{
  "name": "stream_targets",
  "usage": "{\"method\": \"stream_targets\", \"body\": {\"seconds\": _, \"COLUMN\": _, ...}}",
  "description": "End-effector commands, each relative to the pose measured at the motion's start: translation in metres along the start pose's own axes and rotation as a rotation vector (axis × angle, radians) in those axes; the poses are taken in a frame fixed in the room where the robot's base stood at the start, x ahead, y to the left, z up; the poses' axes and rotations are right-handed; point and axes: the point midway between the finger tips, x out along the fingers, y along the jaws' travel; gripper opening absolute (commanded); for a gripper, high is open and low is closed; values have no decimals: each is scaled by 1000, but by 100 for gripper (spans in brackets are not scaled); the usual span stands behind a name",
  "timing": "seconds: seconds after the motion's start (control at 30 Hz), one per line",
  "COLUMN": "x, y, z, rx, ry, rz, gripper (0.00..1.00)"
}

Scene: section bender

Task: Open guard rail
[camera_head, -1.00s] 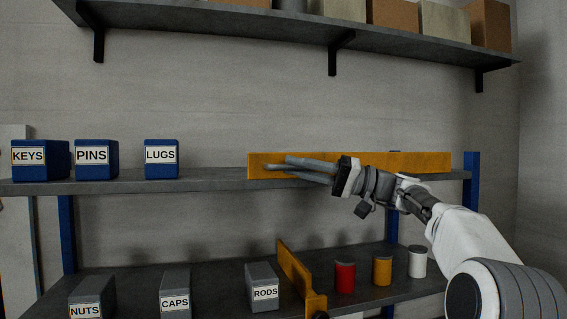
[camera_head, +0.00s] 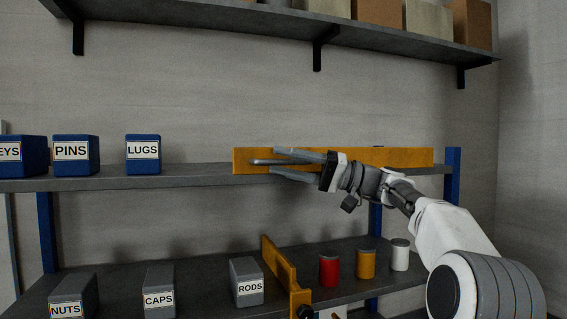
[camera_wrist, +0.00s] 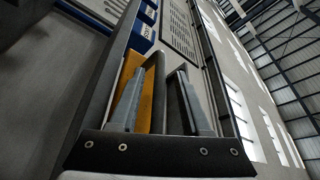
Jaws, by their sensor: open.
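A long orange rail (camera_head: 400,157) runs along the front of the middle shelf, on its right half. A second orange rail (camera_head: 279,262) stands on the lower shelf and points toward me, with a dark round knob (camera_head: 304,311) at its near end. I cannot tell from the pictures which is the guard rail. My gripper (camera_head: 266,162) is open in front of the upper rail's left half, fingers pointing left, and hides part of it. Contact cannot be told.
Blue boxes, such as LUGS (camera_head: 143,154), stand left on the middle shelf (camera_head: 190,178). Grey boxes, such as RODS (camera_head: 247,281), and red (camera_head: 329,271), orange (camera_head: 367,264) and white (camera_head: 400,255) cans stand on the lower shelf. An upper shelf (camera_head: 250,25) holds cartons.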

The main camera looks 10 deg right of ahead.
Motion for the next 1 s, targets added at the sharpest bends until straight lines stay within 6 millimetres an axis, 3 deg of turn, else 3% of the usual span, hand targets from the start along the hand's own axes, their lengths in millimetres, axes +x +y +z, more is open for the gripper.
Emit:
{"method": "stream_targets", "body": {"seconds": 0.17, "x": -30, "y": 2, "z": 0, "rx": -1, "ry": 4, "rz": 2, "gripper": 47}}
{"method": "stream_targets", "body": {"seconds": 0.6, "x": -134, "y": 0, "z": -1, "rx": -1, "ry": 5, "rz": 0, "gripper": 47}}
{"method": "stream_targets", "body": {"seconds": 0.8, "x": -162, "y": 0, "z": -1, "rx": 0, "ry": 2, "rz": 0, "gripper": 47}}
{"method": "stream_targets", "body": {"seconds": 1.0, "x": -170, "y": 0, "z": 0, "rx": 0, "ry": 1, "rz": 1, "gripper": 47}}
